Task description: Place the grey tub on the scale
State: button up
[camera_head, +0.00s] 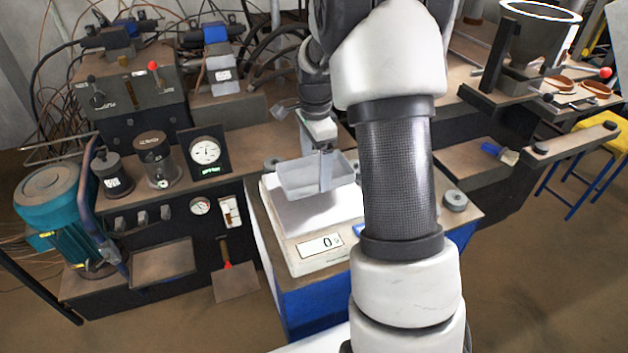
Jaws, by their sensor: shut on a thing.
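The grey tub (300,179) is a pale, open-topped box, held upright over the scale. My gripper (326,170) is shut on the tub's wall, with a finger reaching down along its side. The white scale (306,250) stands on a blue-sided stand, and its display reads 0. A shadow lies on the scale's plate below the tub, and the tub looks a little above it. My arm hides the right part of the scale.
Small grey weights (454,200) sit on the stand right of my arm. A black panel with gauges (205,150) and a teal motor (60,200) are at left. A brush (500,153) lies on the right bench.

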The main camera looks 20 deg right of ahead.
aim_at(315, 178)
jog(key=shift+f, duration=2.15)
